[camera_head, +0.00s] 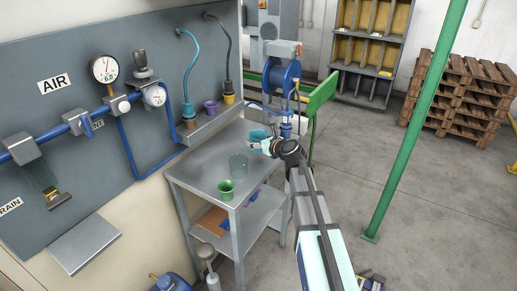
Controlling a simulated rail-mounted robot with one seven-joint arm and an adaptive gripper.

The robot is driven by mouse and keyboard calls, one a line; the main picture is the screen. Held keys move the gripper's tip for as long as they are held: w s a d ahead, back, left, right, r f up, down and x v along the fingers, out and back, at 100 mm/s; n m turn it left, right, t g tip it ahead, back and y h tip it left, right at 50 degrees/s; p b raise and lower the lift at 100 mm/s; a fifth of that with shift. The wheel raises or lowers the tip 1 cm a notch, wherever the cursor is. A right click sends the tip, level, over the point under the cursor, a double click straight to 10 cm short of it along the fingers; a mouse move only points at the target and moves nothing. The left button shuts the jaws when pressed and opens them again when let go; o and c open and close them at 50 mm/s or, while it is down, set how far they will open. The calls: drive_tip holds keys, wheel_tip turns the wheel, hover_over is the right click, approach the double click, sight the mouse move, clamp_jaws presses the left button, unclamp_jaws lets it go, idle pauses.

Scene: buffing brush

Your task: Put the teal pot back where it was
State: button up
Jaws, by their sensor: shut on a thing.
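The teal pot (259,134) is at my gripper (258,145), over the far right part of the grey metal table (193,172). My gripper is shut on it and partly covers its lower side. Whether its base touches the tabletop cannot be told. A grey-green pot (238,166) stands on the tabletop closer to the camera, and a green pot (226,190) stands nearer the front edge.
A blue reel (283,80) and green frame stand behind the table. The tabletop's left part is clear.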

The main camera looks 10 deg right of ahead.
drive_tip(key=shift+f, duration=1.8)
drive_tip(key=shift+f, duration=0.2)
drive_tip(key=o, duration=1.1)
drive_tip(key=shift+r, duration=0.2)
drive_tip(key=b+v, duration=0.1)
drive_tip(key=v, duration=1.1)
